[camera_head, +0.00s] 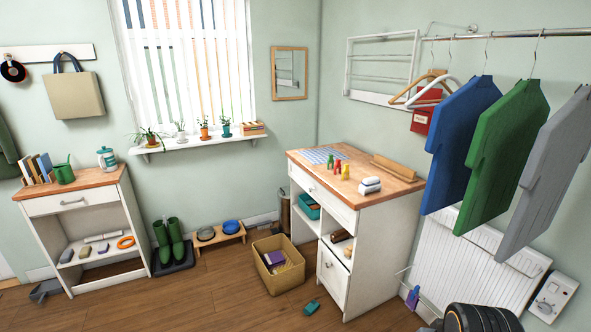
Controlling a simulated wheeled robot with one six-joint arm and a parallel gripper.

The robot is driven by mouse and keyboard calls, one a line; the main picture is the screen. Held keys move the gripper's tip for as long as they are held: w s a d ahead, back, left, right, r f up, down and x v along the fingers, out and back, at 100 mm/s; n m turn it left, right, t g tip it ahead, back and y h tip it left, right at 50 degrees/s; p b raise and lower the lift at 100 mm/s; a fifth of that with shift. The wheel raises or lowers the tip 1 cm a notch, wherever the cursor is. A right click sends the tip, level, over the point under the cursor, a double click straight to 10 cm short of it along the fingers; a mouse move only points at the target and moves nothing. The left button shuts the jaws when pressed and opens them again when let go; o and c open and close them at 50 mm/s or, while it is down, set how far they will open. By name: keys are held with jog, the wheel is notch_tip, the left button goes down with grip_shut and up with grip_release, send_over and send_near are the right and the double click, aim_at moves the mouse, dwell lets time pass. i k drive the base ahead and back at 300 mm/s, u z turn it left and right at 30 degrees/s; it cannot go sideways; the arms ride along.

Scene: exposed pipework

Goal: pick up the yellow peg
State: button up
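The yellow peg (345,172) stands on the wooden top of the white cabinet (340,217) right of centre. It is the nearest of a small close group of coloured pegs, with a red peg (329,161) and a green peg (338,167) just behind and to its left. The pegs are small here, and I cannot tell whether they touch each other. My gripper's fingers are not in view, so I cannot see whether it is open or shut.
A white stacked item (370,185) lies right of the pegs, with a wooden strip (393,168) behind. A patterned sheet (320,155) lies at the back left. A cardboard box (278,264) and a teal item (311,307) are on the floor. Shirts (505,142) hang at right.

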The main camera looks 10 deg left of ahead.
aim_at(345, 171)
jog(key=u, duration=0.85)
jog(key=i, duration=0.85)
jog(key=u, duration=0.7)
jog(key=i, duration=1.1)
jog(key=z, duration=0.7)
jog(key=i, duration=0.95)
jog(key=z, duration=0.95)
